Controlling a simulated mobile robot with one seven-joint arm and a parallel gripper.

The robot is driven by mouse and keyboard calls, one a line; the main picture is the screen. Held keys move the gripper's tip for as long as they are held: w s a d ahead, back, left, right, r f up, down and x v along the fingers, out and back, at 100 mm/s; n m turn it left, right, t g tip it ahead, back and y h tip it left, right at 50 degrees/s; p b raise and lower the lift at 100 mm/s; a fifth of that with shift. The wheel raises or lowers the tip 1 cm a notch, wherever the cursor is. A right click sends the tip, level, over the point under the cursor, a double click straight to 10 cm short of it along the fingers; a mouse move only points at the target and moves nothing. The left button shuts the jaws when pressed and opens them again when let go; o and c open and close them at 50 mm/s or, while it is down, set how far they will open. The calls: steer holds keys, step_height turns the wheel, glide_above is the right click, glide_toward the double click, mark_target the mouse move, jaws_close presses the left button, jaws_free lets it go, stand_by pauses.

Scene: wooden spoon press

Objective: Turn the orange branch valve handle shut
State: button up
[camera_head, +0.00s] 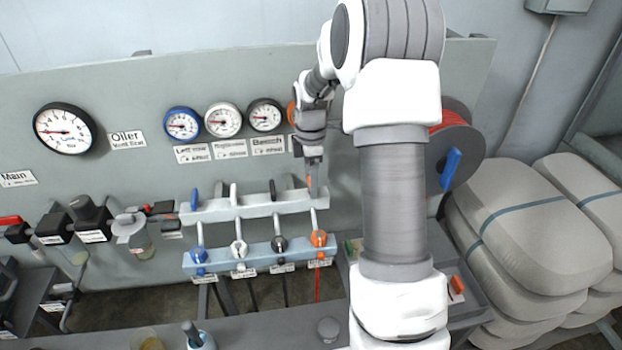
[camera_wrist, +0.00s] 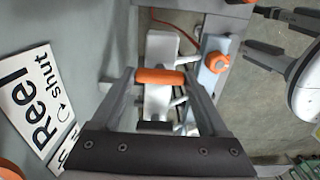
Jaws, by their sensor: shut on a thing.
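The orange branch valve handle (camera_wrist: 160,76) lies across the picture between my two fingers in the wrist view, at the valve on the pale manifold. In the head view a little of the orange handle (camera_head: 309,181) shows at the right end of the upper manifold bar (camera_head: 255,206). My gripper (camera_head: 312,178) reaches down to it from above and hides part of it. In the wrist view my gripper (camera_wrist: 161,82) is shut on the handle, with a finger at each end. A "Reel" sign with "shut" and a curved arrow (camera_wrist: 36,100) is on the panel at left.
Blue (camera_head: 195,199), white (camera_head: 233,194) and black (camera_head: 272,190) handles stand along the manifold to the left. An orange coupling (camera_head: 319,238) sits below on the lower bar. Gauges line the panel above. A hose reel (camera_head: 455,143) and stacked sacks (camera_head: 530,225) are at right.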

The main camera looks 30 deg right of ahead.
steer(key=shift+m, duration=0.4)
steer(key=m, duration=0.3)
steer(key=shift+m+b, duration=0.3)
steer(key=m, duration=0.4)
steer(key=shift+m+b, duration=0.3)
steer(key=m, duration=0.4)
steer(key=shift+m, duration=2.5)
steer(key=o, duration=1.2)
steer(key=shift+o, duration=0.2)
